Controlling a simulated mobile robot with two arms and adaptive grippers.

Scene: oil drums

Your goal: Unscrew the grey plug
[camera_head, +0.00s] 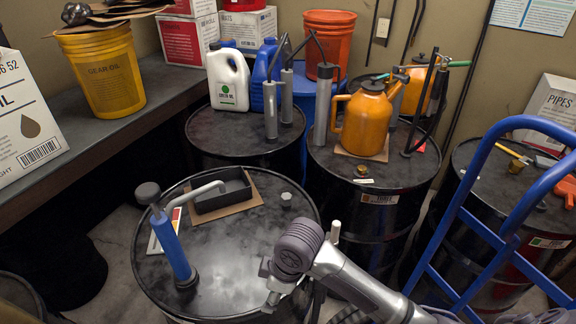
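A small grey plug (286,197) sits on the top of the front black drum (240,262), toward its right side. My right arm comes in from the lower right and reaches over the drum's right front edge. The visible end of my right gripper (271,299) is low over the front of the lid, nearer to me than the plug and apart from it. The wrist hides most of this gripper, so its opening does not show. My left gripper is not in view.
On the same lid stand a blue hand pump (171,246) and a black tray (220,194) on cardboard. Other drums stand behind, with an orange jug (366,122) and a white canister (228,80). A blue hand truck (466,200) is at the right.

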